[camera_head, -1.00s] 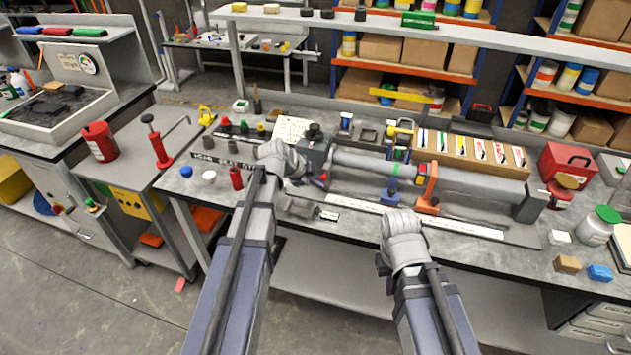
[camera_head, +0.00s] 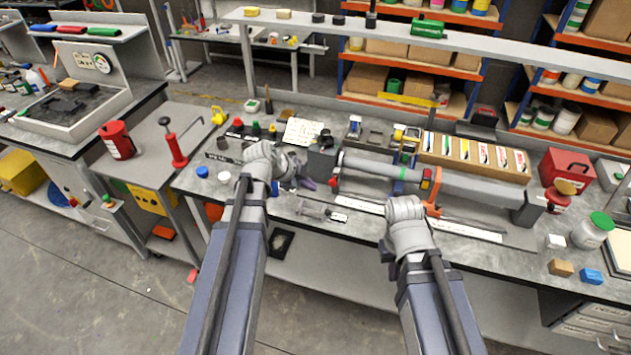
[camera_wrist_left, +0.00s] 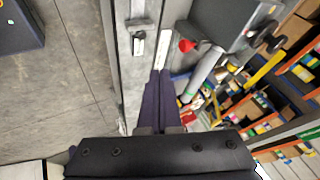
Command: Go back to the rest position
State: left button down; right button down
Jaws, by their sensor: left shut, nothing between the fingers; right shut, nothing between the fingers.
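My left gripper (camera_head: 306,184) is shut and empty above the bench, near the left end of a grey tube fixture (camera_head: 460,184). Its dark fingers lie together in the left wrist view (camera_wrist_left: 159,82). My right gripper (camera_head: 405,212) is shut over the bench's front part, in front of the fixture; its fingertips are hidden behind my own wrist. Both arms reach forward from the bottom of the head view.
The workbench (camera_head: 500,255) carries a box of coloured cards (camera_head: 470,158), a red case (camera_head: 566,170), a green-lidded jar (camera_head: 592,232) and small blocks. A red pump (camera_head: 175,150) stands on a side table to the left. Open floor (camera_head: 90,290) lies front left.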

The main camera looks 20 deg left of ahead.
pick_arm(q)
jog(key=shift+a, duration=0.1)
dwell(0.4)
jog(key=s+d+f+n+g+y+b, duration=0.2)
jog(key=s+d+n, duration=0.4)
jog(key=s, duration=0.3)
jog(key=s+d+f+n+g+y+b, duration=0.1)
jog(key=s+d+f+n+g+y, duration=0.2)
jog(key=s+d, duration=0.6)
jog(key=shift+s+f+n+g+y+b, duration=0.2)
jog(key=shift+f+n+g+y+b, duration=0.35)
jog(key=shift+f+n, duration=1.05)
jog(key=shift+r, duration=0.2)
